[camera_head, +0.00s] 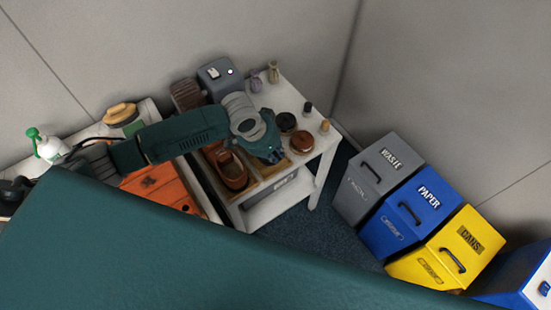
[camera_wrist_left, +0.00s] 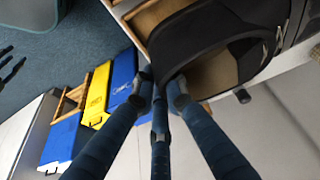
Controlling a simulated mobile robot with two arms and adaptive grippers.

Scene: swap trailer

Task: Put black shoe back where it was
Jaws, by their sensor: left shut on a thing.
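The black shoe (camera_wrist_left: 215,40) fills the upper right of the left wrist view, with its open collar and tan inside facing the camera. My left gripper (camera_wrist_left: 165,85) is shut on the shoe's edge. In the head view the left gripper (camera_head: 271,152) is over the white table, and its wrist hides most or all of the black shoe. A brown shoe (camera_head: 232,173) stands to its left in a wooden tray (camera_head: 270,182).
The white table (camera_head: 262,213) also bears a grey machine (camera_head: 220,78), round polish tins (camera_head: 302,141) and small bottles (camera_head: 273,72). An orange box (camera_head: 160,187) is to the left. Grey, blue and yellow bins (camera_head: 440,255) stand on the right.

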